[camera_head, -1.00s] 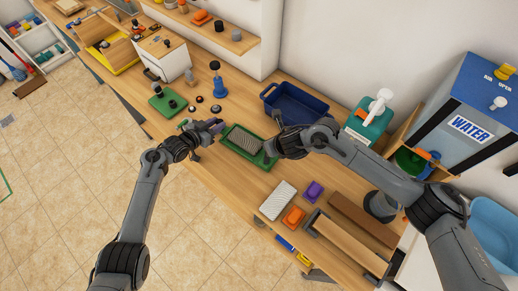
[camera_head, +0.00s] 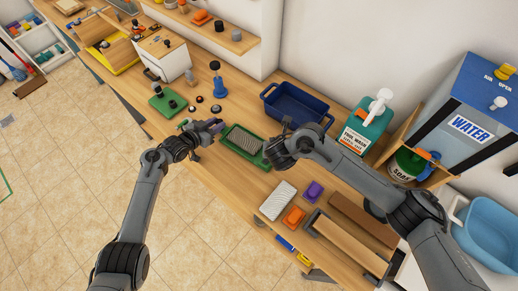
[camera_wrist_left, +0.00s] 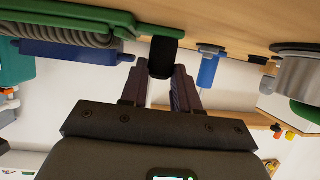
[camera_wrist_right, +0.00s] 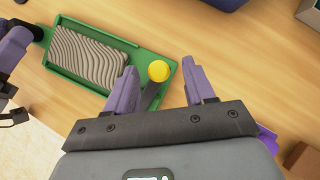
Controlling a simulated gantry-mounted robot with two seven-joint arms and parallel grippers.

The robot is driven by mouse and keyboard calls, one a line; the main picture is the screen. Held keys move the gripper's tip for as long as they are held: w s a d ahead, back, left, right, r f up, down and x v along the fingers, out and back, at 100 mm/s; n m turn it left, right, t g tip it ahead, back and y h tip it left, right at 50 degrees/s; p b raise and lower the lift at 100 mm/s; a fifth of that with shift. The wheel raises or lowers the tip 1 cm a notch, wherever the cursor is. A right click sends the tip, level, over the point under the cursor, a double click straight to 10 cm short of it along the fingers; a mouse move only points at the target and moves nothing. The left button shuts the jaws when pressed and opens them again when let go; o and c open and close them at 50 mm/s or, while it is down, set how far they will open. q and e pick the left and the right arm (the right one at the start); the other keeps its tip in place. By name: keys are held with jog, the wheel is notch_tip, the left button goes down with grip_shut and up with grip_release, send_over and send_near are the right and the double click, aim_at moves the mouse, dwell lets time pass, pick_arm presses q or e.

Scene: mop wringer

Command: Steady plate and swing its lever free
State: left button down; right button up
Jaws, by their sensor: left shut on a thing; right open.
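The green plate (camera_head: 228,142) lies on the wooden bench and bears a grey ridged pad (camera_wrist_right: 95,52). My left gripper (camera_head: 214,126) is shut on the plate's black end handle, which shows between its fingers in the left wrist view (camera_wrist_left: 164,58). At the plate's other end, the right wrist view shows a lever (camera_wrist_right: 151,97) with a yellow knob (camera_wrist_right: 159,71). My right gripper (camera_wrist_right: 162,88) is open; the knob shows in the gap between its fingertips, closer to the left finger. Whether a finger touches the lever is unclear. The right arm hides this end in the head view.
A dark blue tub (camera_head: 300,104) stands behind the plate. A white ridged block (camera_head: 278,200), an orange block (camera_head: 293,216) and a purple block (camera_head: 314,190) lie to the right. A blue stamp-like tool (camera_head: 217,82) and a green board (camera_head: 167,103) are to the left.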

jog(key=shift+a+v, duration=0.25)
jog(key=shift+v, duration=1.1)
jog(key=shift+s+a+r, duration=0.3)
jog(key=shift+a+r, duration=0.1)
jog(key=shift+r, duration=0.05)
jog(key=shift+s+r, duration=0.15)
jog(key=shift+r, duration=0.05)
jog(key=shift+s+d+r, duration=0.2)
jog(key=shift+s+r, duration=0.2)
jog(key=shift+r, duration=0.2)
jog(key=shift+s+d+r, duration=0.2)
jog(key=shift+s+r, duration=0.25)
jog(key=shift+r, duration=0.2)
